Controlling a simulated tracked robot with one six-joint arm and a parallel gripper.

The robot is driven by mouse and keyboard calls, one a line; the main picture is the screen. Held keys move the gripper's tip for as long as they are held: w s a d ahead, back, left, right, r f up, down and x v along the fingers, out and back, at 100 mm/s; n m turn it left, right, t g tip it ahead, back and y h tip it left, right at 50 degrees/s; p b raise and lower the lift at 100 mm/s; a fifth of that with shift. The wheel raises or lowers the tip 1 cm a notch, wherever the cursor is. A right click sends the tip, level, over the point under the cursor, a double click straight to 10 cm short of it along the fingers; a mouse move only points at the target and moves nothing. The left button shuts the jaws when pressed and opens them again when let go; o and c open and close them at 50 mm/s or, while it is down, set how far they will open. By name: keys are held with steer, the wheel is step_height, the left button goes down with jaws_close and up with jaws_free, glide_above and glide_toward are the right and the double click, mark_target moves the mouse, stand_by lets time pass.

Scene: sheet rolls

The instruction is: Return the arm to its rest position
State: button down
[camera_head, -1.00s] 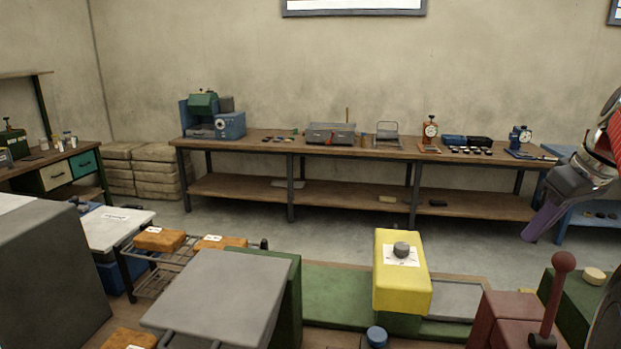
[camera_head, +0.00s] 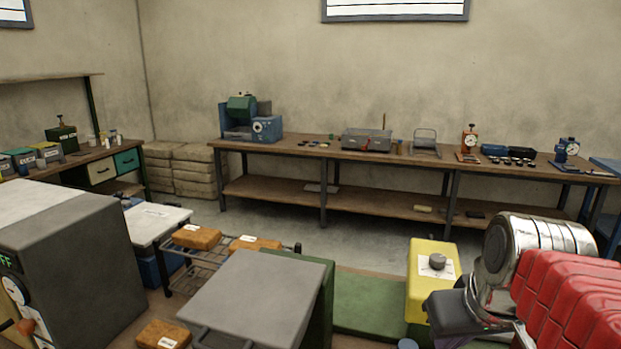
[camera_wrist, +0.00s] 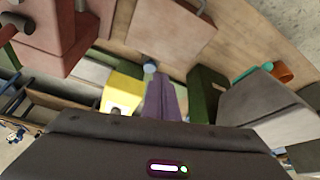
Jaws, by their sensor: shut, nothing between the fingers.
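My arm reaches in from the lower right of the head view, with a red ribbed sleeve and silver joints. My gripper (camera_head: 452,325) is at its end, dark with purple fingers, in front of the yellow box (camera_head: 432,268) and partly cut off by the lower edge. In the wrist view the purple fingers of my gripper (camera_wrist: 162,100) lie together above the dark gripper body. They are shut and hold nothing. The yellow box shows beside them in the wrist view (camera_wrist: 123,92).
A grey-topped machine (camera_head: 262,295) stands left of my gripper, near a rack with orange blocks (camera_head: 196,237). A larger grey cabinet (camera_head: 75,255) is at the left. A long wooden bench (camera_head: 385,157) runs along the back wall, with open floor before it.

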steer(key=s+a+f, duration=0.5)
steer(key=s+f, duration=0.1)
steer(key=f, duration=0.1)
steer(key=shift+a+t, duration=0.3)
steer(key=shift+t, duration=0.1)
steer(key=shift+s, duration=0.15)
